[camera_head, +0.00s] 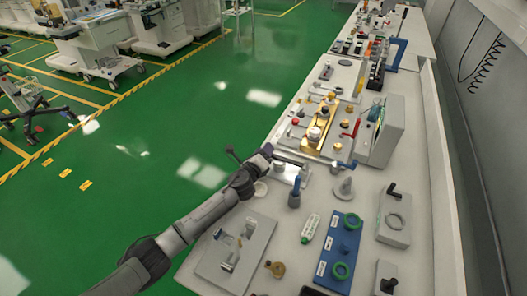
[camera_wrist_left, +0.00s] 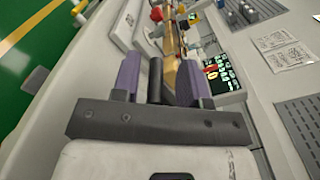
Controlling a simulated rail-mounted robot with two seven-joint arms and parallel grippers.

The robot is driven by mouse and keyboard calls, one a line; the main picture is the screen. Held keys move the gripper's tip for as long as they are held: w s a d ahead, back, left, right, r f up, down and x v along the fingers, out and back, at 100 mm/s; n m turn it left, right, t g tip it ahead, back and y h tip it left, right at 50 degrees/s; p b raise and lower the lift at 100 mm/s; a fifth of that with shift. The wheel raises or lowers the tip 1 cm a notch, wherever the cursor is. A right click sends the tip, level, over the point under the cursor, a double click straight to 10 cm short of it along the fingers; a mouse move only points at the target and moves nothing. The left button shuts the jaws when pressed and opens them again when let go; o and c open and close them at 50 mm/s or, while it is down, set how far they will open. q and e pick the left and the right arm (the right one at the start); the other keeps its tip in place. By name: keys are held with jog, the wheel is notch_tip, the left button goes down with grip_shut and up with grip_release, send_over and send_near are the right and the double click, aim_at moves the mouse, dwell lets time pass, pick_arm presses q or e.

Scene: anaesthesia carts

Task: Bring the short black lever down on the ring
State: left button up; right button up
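In the head view, a grey block (camera_head: 394,231) at the right of the bench carries a short black lever (camera_head: 392,189), raised at its far end, and a pale ring (camera_head: 394,220) on its top. My left gripper (camera_head: 277,156) is well to the left of that block, low over a small metal fixture, partly hidden by its wrist. In the left wrist view its two purple-padded fingers (camera_wrist_left: 157,80) stand apart, with a dark upright rod (camera_wrist_left: 155,78) between them and gaps on both sides. I cannot tell what the rod belongs to. My right gripper is not in view.
A blue plate (camera_head: 337,252) with green rings lies between the arm and the grey block. A grey plate (camera_head: 238,250) with metal parts is near the arm. A monitor box (camera_head: 381,130) and a gold fixture (camera_head: 318,130) stand farther back. Another black-levered block (camera_head: 386,279) is at the bottom.

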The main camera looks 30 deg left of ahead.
pick_arm(q)
notch_tip(320, 180, up, 4)
jog(key=shift+a+r+p, duration=0.1)
jog(key=shift+r+p, duration=0.05)
jog(key=shift+p, duration=0.75)
jog(key=d+r+p, duration=0.2)
jog(key=d+r, duration=0.4)
jog(key=d, duration=0.5)
jog(key=shift+s+d, duration=0.25)
jog(key=shift+s, duration=0.1)
jog(key=shift+r, duration=0.1)
jog(key=s+d+p, duration=0.2)
jog(key=s+p, duration=0.5)
jog(key=s, duration=0.8)
jog(key=shift+s+d, duration=0.2)
jog(key=shift+s, duration=0.1)
